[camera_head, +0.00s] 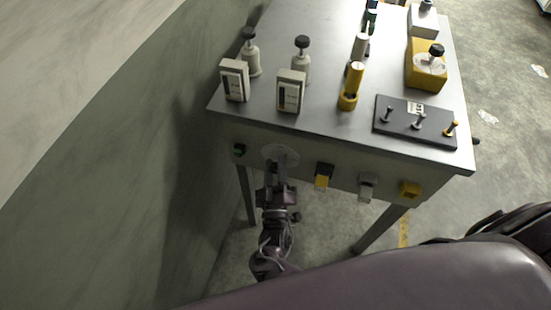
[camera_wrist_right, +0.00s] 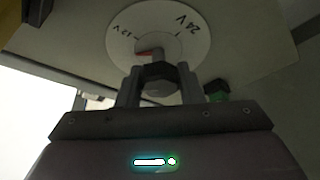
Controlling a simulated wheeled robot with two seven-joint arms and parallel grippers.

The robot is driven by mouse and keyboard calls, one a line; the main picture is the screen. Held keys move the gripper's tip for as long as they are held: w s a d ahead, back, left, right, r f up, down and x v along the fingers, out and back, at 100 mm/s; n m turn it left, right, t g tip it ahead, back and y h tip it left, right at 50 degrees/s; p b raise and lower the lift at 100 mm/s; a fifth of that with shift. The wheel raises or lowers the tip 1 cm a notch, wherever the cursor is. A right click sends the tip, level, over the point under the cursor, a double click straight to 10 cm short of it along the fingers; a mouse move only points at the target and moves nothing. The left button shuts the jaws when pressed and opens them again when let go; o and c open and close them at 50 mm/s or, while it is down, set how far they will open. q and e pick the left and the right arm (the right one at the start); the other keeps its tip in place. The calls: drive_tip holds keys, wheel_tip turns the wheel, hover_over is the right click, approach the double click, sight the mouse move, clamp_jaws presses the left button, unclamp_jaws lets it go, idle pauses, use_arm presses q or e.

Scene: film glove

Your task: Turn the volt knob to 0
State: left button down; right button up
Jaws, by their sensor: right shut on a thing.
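The volt dial (camera_head: 281,152) is a pale round plate on the front panel of the metal table. In the right wrist view the dial (camera_wrist_right: 160,20) shows "12 V" at its left and "24 V" at its right. My right gripper (camera_head: 277,174) reaches up to the dial from below in the head view. In the wrist view its two fingers (camera_wrist_right: 158,85) are shut on the dark knob (camera_wrist_right: 157,73) in front of the dial. A red mark shows at the knob's upper left; the 0 mark cannot be made out. My left gripper is not in view.
The panel also has a green switch (camera_head: 239,150) left of the dial and yellow (camera_head: 323,177) and grey (camera_head: 367,186) parts to its right. Two white meters (camera_head: 290,91) and a black lever board (camera_head: 415,122) stand on the tabletop. A wall rises at left.

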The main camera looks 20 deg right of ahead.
drive_tip(key=n+p, duration=0.2)
drive_tip(key=n+y+p, duration=0.1)
drive_tip(key=n+p, duration=0.1)
drive_tip(key=n+g+y+p, duration=0.1)
drive_tip(key=n+p, duration=0.1)
drive_tip(key=shift+w+r, duration=0.15)
drive_tip(key=shift+r, duration=0.2)
drive_tip(key=shift+f+n+g+y+p, duration=0.2)
drive_tip(key=shift+n+g+p, duration=0.2)
drive_tip(key=shift+n+p, duration=0.5)
drive_tip(key=shift+f+n+g+y+p, duration=0.15)
drive_tip(key=shift+n+g+p, duration=0.25)
drive_tip(key=shift+n+p, duration=0.5)
drive_tip(key=o, duration=1)
drive_tip(key=shift+c, duration=0.2)
drive_tip(key=shift+f, duration=0.1)
drive_tip(key=b+v, duration=0.1)
drive_tip(key=v, duration=0.7)
